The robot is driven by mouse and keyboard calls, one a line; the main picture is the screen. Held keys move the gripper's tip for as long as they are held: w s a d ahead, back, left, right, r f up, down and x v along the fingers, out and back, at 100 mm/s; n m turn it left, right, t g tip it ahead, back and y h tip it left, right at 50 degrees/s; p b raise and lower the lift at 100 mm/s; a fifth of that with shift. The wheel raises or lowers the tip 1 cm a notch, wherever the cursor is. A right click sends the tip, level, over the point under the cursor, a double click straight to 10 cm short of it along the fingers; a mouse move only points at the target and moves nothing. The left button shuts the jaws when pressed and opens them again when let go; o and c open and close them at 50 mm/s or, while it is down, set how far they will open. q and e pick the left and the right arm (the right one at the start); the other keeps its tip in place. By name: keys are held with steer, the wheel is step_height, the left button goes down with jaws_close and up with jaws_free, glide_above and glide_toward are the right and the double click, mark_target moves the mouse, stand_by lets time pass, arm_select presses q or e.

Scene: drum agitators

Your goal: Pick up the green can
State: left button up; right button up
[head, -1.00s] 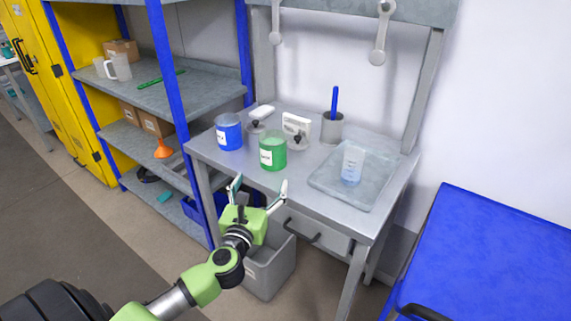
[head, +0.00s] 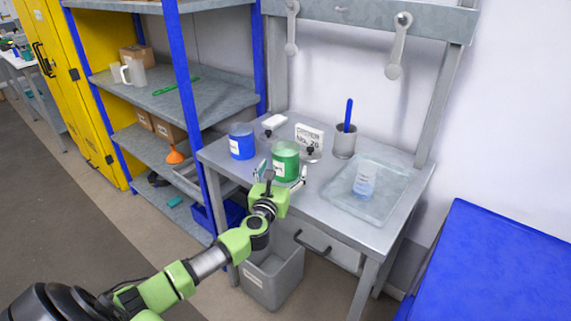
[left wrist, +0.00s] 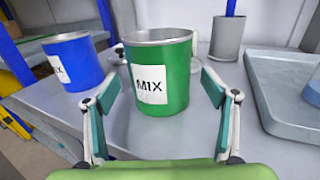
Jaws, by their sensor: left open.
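The green can (head: 285,162) stands upright near the front edge of the grey workbench (head: 327,205). It has a white label reading MIX and an open top, and it shows large in the left wrist view (left wrist: 174,85). My left gripper (head: 282,177) is open at the near side of the can. In the left wrist view its fingers (left wrist: 160,108) are spread to the left and right of the can's near side; I cannot tell whether they touch it. My right gripper is not in view.
A blue can (head: 242,142) stands just left of the green one. Behind are a white sign (head: 309,135) and a grey cup (head: 345,143) with a blue rod. A grey bin (head: 272,282) stands below.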

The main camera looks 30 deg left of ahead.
arm_select(q)
steer(key=shift+w+a, duration=0.2)
steer(key=shift+w, duration=0.5)
steer(key=c, duration=1.6)
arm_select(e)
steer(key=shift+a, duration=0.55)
arm_select(q)
steer(key=shift+r, duration=0.15)
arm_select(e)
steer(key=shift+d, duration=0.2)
